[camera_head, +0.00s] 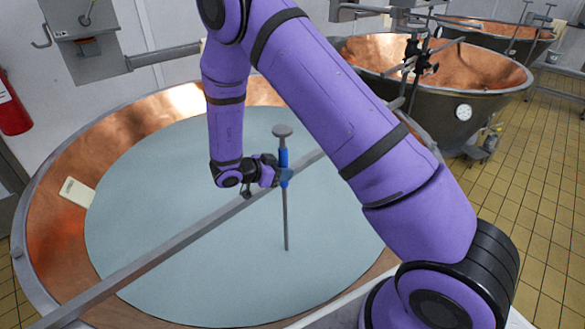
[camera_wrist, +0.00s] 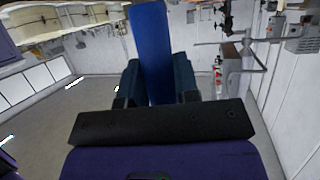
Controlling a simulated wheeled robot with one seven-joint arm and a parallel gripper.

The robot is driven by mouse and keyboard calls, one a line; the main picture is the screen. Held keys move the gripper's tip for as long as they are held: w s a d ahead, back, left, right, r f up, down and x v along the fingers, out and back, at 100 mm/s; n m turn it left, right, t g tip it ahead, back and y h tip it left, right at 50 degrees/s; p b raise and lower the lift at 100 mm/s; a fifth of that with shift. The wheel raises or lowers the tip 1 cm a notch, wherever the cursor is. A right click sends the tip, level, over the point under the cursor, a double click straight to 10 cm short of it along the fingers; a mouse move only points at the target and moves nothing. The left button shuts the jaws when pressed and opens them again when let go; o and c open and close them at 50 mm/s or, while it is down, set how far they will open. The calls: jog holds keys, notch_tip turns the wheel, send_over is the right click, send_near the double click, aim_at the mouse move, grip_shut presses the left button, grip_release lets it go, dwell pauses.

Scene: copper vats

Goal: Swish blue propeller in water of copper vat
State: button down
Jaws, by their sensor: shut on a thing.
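The copper vat (camera_head: 60,225) fills the lower left of the head view and holds flat, pale blue-grey liquid (camera_head: 175,240). My gripper (camera_head: 281,173) is over the vat, shut on the blue handle of the propeller (camera_head: 284,157). The propeller stands nearly upright, with a grey disc-like end at the top and a thin grey rod pointing down. The rod ends against the liquid; I cannot tell whether its tip is in it or above it. In the wrist view the blue handle (camera_wrist: 150,45) sits between both fingers.
A grey bar (camera_head: 150,255) crosses above the vat diagonally, close by the propeller rod. A white block (camera_head: 76,192) is at the vat's left inner wall. Other copper vats (camera_head: 440,100) stand at the back right. A tiled floor (camera_head: 525,200) lies open at right.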

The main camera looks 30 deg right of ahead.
jog(key=a, duration=0.5)
jog(key=shift+d, duration=0.1)
jog(key=d, duration=1.4)
dwell(0.4)
dwell(0.7)
